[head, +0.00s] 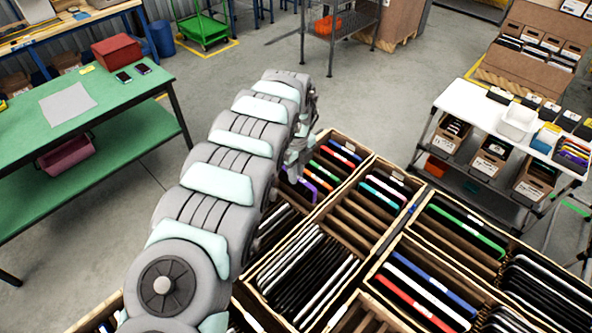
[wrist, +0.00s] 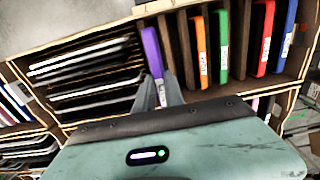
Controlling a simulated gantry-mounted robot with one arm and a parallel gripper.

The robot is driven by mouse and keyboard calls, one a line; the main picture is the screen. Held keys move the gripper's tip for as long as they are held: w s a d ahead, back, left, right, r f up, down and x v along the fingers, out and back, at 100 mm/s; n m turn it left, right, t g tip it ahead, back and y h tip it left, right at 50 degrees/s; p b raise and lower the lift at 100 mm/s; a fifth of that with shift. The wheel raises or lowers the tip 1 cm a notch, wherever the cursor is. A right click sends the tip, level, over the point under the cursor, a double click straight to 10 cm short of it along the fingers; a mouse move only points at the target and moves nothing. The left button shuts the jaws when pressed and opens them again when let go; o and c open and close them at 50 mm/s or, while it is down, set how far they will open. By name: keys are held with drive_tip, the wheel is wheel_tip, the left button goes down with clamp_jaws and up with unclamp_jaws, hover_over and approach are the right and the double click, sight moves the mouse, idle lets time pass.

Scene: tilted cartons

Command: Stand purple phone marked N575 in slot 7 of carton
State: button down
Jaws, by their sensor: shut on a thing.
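The purple phone (wrist: 151,52) stands between the fingers of my gripper (wrist: 160,90) in the wrist view. A white label shows low on it, but its marking is too small to read. In the head view the purple phone (head: 308,188) shows in a carton compartment just right of my gripper (head: 293,168), which my arm partly hides. The carton (head: 330,210) has rows of slots with brown dividers. Orange, green, red and blue phones stand to the right of the purple one in the wrist view. I cannot tell which slot is number 7.
Neighbouring compartments hold dark and white devices (head: 300,270) packed closely. A green table (head: 110,105) stands at the left, with two dark phones and a red box. A white cart (head: 490,110) with bins stands at the right. Open floor lies behind the cartons.

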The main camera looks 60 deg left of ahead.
sight(296, 190)
drive_tip(key=shift+f+b, duration=1.35)
drive_tip(key=shift+f, duration=2.4)
drive_tip(key=shift+f, duration=0.3)
drive_tip(key=c, duration=1.3)
unclamp_jaws()
drive_tip(key=shift+c, duration=0.2)
drive_tip(key=r, duration=0.9)
drive_tip(key=shift+a+r+b, duration=0.2)
drive_tip(key=shift+r+b, duration=0.2)
drive_tip(key=shift+d+r, duration=0.2)
drive_tip(key=shift+r, duration=0.3)
